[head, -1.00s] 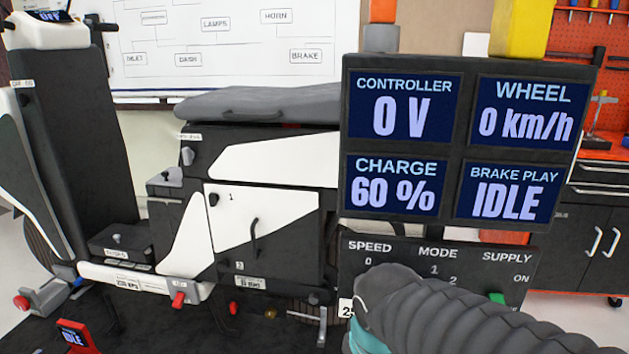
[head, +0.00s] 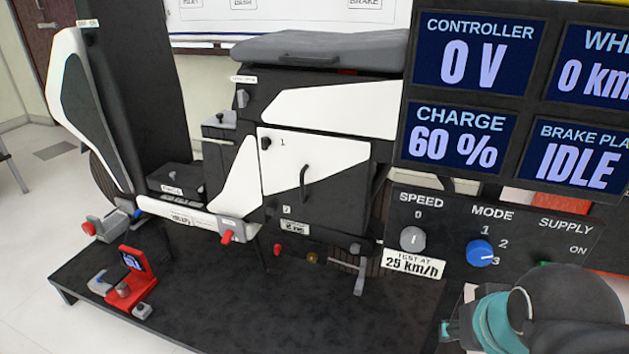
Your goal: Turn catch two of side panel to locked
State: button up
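The side panel (head: 330,165) is a white and black cover on the scooter's side, with a dark vertical handle (head: 303,183). It appears closed. Catch one (head: 266,143) is a small dark knob at its upper left, beside the number 1. The number 2 marks the lower left edge of the panel. The knob of catch two is too dark and small to make out there, so its setting cannot be told. My gripper (head: 455,325) is partly in view at the lower right, well apart from the panel. Its fingers are not clear.
A control board with a speed knob (head: 412,239) and blue mode knob (head: 481,253) stands right of the panel, under the display (head: 475,95). A red lever (head: 228,237) and red knob (head: 278,249) sit below the panel. The dark platform (head: 250,300) in front has free room.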

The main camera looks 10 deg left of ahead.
aim_at(273, 206)
jog(key=z, duration=1.75)
jog(key=k, duration=1.2)
jog(key=u, duration=2)
